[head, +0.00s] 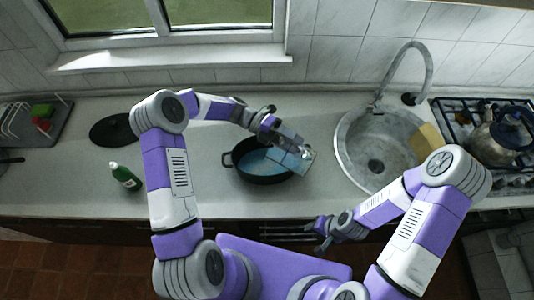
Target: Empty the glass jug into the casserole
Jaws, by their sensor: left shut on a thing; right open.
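The casserole (264,175) is a black round pot on the counter below the window, with a light blue inside. A clear glass jug (297,160) is tilted over the right part of its opening. My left gripper (291,142) is shut on the jug from above and behind the pot's rim. I cannot tell how much is left in the jug. My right gripper (322,237) is open and empty, low in front of the counter's edge.
A round sink (354,144) with a tall tap (428,70) is to the right. A kettle (501,140) stands on the hob at far right. A green bottle (125,176), a black disc (113,130) and a dish rack (30,128) are at left.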

